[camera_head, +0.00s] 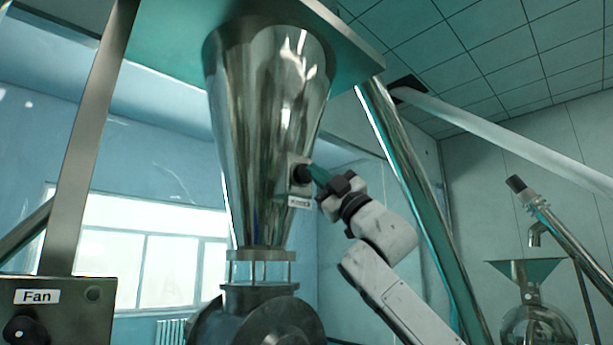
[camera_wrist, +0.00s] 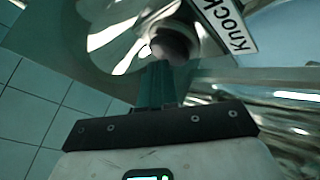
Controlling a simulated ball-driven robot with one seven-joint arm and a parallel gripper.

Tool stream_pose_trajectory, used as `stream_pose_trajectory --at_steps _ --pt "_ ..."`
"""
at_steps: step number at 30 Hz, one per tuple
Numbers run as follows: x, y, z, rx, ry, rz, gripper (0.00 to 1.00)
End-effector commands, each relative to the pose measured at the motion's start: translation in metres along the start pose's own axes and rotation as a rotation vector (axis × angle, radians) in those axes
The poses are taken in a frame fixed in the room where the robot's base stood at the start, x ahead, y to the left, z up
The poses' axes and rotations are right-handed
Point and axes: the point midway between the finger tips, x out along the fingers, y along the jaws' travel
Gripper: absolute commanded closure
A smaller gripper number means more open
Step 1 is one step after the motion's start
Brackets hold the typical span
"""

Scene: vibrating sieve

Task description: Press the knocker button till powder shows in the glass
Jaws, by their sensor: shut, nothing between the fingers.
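The knocker button (camera_head: 302,174) is a dark round knob on a small box on the right side of the shiny steel hopper (camera_head: 262,110). A white label (camera_head: 299,202) sits below it. In the wrist view the button (camera_wrist: 174,46) is dark and its label (camera_wrist: 228,22) reads "Knock", partly cut off. My gripper (camera_head: 314,170) is shut, and its teal fingertips (camera_wrist: 157,68) are at the button; I cannot tell whether it is pressed in. The glass (camera_head: 260,268) is a clear section under the hopper; it looks clear, with no powder visible in it.
A control box (camera_head: 60,310) labelled "Fan" with a dark knob stands at the lower left. A slanted steel pipe (camera_head: 415,200) runs behind my arm. A dark valve housing (camera_head: 265,318) lies under the glass. A small funnel (camera_head: 526,270) stands at the right.

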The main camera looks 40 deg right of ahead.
Motion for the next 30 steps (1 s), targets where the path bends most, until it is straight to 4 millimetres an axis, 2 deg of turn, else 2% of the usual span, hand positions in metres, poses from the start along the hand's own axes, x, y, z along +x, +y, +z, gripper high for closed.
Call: stream_pose_trajectory --at_steps 4,16,30 --pt "-0.006 0.004 -0.004 -0.001 0.002 0.001 1.00" --pt "-0.009 0.006 -0.006 -0.001 0.002 0.001 1.00" --pt "-0.037 0.027 -0.027 -0.003 0.003 0.002 1.00"
